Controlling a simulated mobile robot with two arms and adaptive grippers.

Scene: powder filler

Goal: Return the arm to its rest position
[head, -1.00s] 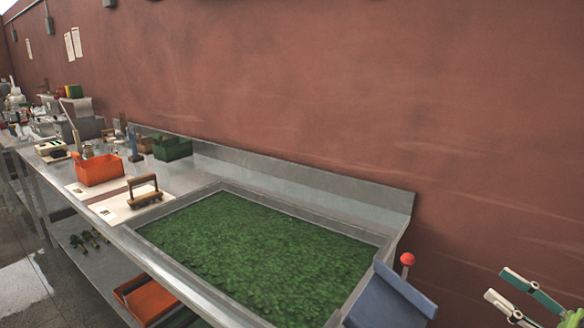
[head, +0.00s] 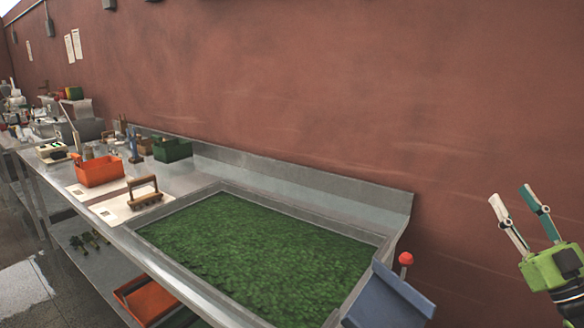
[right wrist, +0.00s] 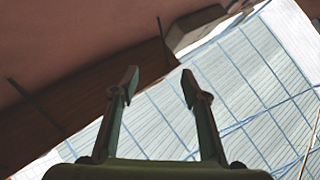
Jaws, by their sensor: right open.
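My right gripper (head: 512,205) is at the right side of the head view, raised in front of the red-brown wall, with its fingers pointing up. Its fingers are apart and nothing is between them. In the right wrist view the same gripper (right wrist: 158,85) is open and empty, with a pale panelled ceiling-like surface and a brown wall beyond it. My left gripper is not in the head view.
A metal bench with a basin of green leaves (head: 255,245) runs along the wall. A blue angled panel (head: 388,300) and a red knob (head: 406,259) stand at its near end. An orange bin (head: 98,172) and a green bin (head: 172,150) sit farther back. Space around the gripper looks clear.

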